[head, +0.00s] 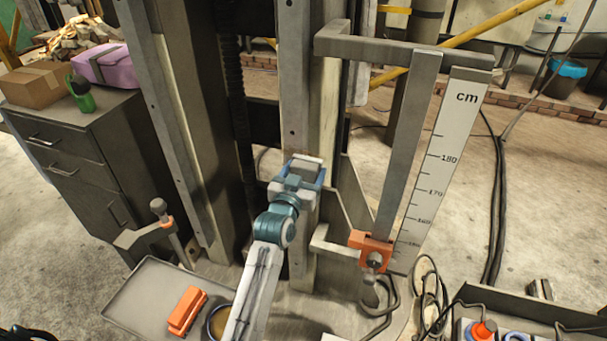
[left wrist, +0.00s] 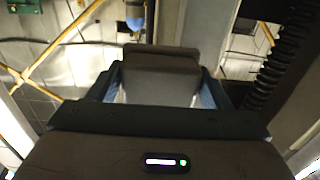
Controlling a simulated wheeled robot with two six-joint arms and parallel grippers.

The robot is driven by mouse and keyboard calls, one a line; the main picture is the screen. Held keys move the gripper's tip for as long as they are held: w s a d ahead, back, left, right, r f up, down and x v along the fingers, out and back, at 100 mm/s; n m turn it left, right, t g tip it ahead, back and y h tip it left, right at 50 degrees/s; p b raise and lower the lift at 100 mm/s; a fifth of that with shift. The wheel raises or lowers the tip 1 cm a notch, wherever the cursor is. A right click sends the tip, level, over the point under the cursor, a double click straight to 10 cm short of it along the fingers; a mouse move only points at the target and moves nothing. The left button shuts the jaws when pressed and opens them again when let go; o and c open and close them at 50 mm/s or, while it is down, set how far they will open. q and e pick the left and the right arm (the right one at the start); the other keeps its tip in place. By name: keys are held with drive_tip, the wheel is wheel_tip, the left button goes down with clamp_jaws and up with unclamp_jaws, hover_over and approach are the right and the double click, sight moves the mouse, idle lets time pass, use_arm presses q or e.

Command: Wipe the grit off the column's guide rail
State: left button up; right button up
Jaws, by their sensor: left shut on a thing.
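The column's guide rail (head: 297,75) is a pale upright strip with bolt holes, in the middle of the head view. My left gripper (head: 302,176) is in front of the rail's lower part, its blue fingers shut on a grey-brown block (left wrist: 160,75). The block fills the space between the fingers in the left wrist view. In the head view the block is at the rail's face; I cannot tell whether it touches. The gripper and block hide part of the rail. I cannot make out grit clearly. My right gripper is not in view.
A cm scale (head: 447,150) on a bracket, with an orange clamp (head: 371,250), stands right of the rail. A grey tray (head: 135,300) holding an orange block (head: 187,311) is at lower left. A box with a red button (head: 483,330) is at lower right. Cables lie nearby.

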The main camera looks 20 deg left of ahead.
sight(306, 163)
use_arm(q)
drive_tip(key=shift+w, duration=0.35)
drive_tip(key=shift+w, duration=0.25)
drive_tip(key=shift+r, duration=0.15)
wheel_tip(306, 163, up, 4)
drive_tip(key=p, duration=0.4)
drive_tip(key=shift+s, duration=0.1)
drive_tip(key=shift+a, duration=1.35)
drive_tip(key=shift+w+f+b, duration=0.2)
drive_tip(key=shift+f+b, duration=0.7)
drive_tip(key=shift+f, duration=1.25)
drive_tip(key=r+p, duration=0.1)
drive_tip(key=a+r+p, duration=0.1)
drive_tip(key=p, duration=0.1)
drive_tip(key=a+r+p, duration=0.1)
drive_tip(key=r, duration=0.1)
drive_tip(key=shift+a+r+p, duration=0.1)
drive_tip(key=shift+a+p, duration=0.15)
drive_tip(key=shift+p, duration=0.05)
drive_tip(key=shift+s, duration=0.1)
